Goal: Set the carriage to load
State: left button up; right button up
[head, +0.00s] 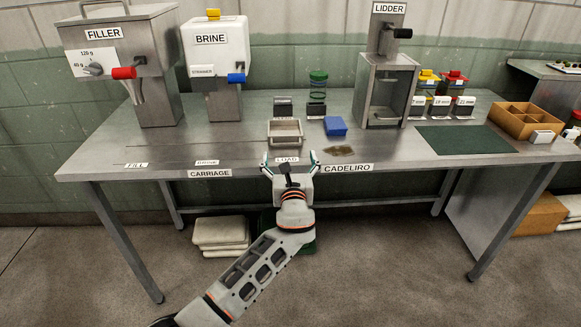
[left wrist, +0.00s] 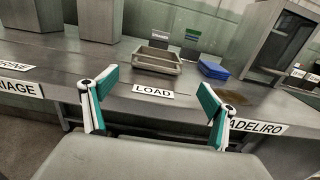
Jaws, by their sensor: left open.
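The carriage (head: 285,133) is a grey open rectangular tray on the steel table, just behind the LOAD label. It looks empty. In the left wrist view the carriage (left wrist: 157,68) sits beyond the LOAD label (left wrist: 153,91), between the fingers and further back. My left gripper (head: 289,161) is open and empty at the table's front edge, in front of the carriage and apart from it. Its two green-padded fingers also show in the left wrist view (left wrist: 158,92). My right gripper is not in view.
The table (head: 228,143) has a FILL label (head: 136,165) and a BRINE label (head: 207,162) to the left. The filler (head: 158,105), brine unit (head: 222,102) and lidder (head: 386,100) stand behind. The table's left front is clear.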

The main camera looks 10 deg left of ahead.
pick_arm(q)
jog(key=v, duration=0.4)
jog(key=shift+s+d, duration=0.15)
jog(key=shift+s, duration=0.25)
jog(key=s+a+f+n+g+h, duration=0.2)
jog(key=s+f+n, duration=0.5)
jog(key=f, duration=0.4)
jog(key=s+a+f+n+g+h, duration=0.25)
jog(key=s+f+n, duration=0.25)
jog(key=s+f, duration=0.55)
jog(key=s+a+f+n+g+h, duration=0.1)
jog(key=s+f+n, duration=0.3)
jog(key=s+n, duration=0.4)
jog(key=s+a+f+n+g+h, duration=0.1)
jog(key=s+a+f+n, duration=0.2)
jog(key=s+n, duration=0.6)
jog(key=s+f, duration=0.1)
jog(key=s, duration=0.1)
jog(key=shift+s, duration=0.3)
